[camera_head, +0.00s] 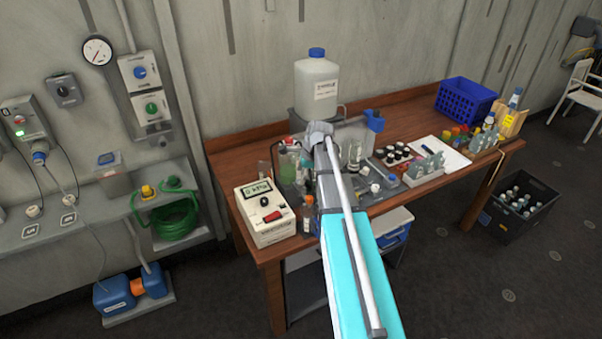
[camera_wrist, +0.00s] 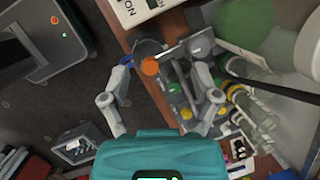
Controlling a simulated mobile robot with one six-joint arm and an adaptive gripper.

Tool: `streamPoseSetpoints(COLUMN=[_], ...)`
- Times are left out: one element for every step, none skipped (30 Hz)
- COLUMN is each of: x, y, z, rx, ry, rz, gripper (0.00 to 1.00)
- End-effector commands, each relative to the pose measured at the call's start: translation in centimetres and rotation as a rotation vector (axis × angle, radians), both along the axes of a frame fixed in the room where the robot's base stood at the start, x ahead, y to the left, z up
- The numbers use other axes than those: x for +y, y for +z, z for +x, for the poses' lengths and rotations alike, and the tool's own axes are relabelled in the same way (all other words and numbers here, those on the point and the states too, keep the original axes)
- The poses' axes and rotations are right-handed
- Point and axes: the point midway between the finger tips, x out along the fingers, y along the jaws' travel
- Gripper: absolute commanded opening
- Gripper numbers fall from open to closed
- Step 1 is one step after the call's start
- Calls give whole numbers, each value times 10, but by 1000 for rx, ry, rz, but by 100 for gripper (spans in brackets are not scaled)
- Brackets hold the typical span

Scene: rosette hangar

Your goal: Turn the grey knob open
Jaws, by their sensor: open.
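A grey round part (camera_wrist: 199,46), which may be the grey knob, shows ahead of my gripper in the wrist view, near an orange round part (camera_wrist: 150,66). I cannot tell which way it is turned. My gripper (camera_wrist: 163,70) is open, its two grey fingers spread wide with nothing held between them. In the head view my arm reaches over the workbench (camera_head: 418,117), and its grey end hides what lies behind it. A small dark grey box with a round knob (camera_head: 63,91) is on the wall at left, far from my gripper.
A white meter (camera_head: 264,212) stands at the bench's left end. A large jug with a blue cap (camera_head: 317,80) stands behind my arm. Bottles, vials and a blue basket (camera_head: 466,98) crowd the right. A dark bottle crate (camera_head: 519,207) is on the floor.

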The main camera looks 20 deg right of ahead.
Motion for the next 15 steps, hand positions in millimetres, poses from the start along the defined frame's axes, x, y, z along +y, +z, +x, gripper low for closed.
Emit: streamPoseSetpoints(x=[-17, -24, -32, -38, -44, -49, -53, -56, -60, -62, -64, -65, -66, -66, -66], y=[14, 17, 21, 24, 26, 29, 31, 32, 33, 34, 34, 34, 34, 34, 34], z=[11, 14, 18, 20, 22, 25, 26, 27, 28, 29, 29, 30, 30, 30, 30], rx=[7, 12, 18, 22, 26, 31, 34, 37, 40, 42, 43, 45, 45, 46, 46], ry=[-82, -127, -183, -221, -254, -293, -319, -340, -364, -378, -389, -398, -403, -406, -408], rz=[24, 39, 56, 68, 79, 93, 102, 109, 117, 121, 125, 129, 130, 131, 132], gripper=[79, 79, 79, 79, 79, 79, 79, 79, 79, 79, 79, 79, 79, 79, 79])
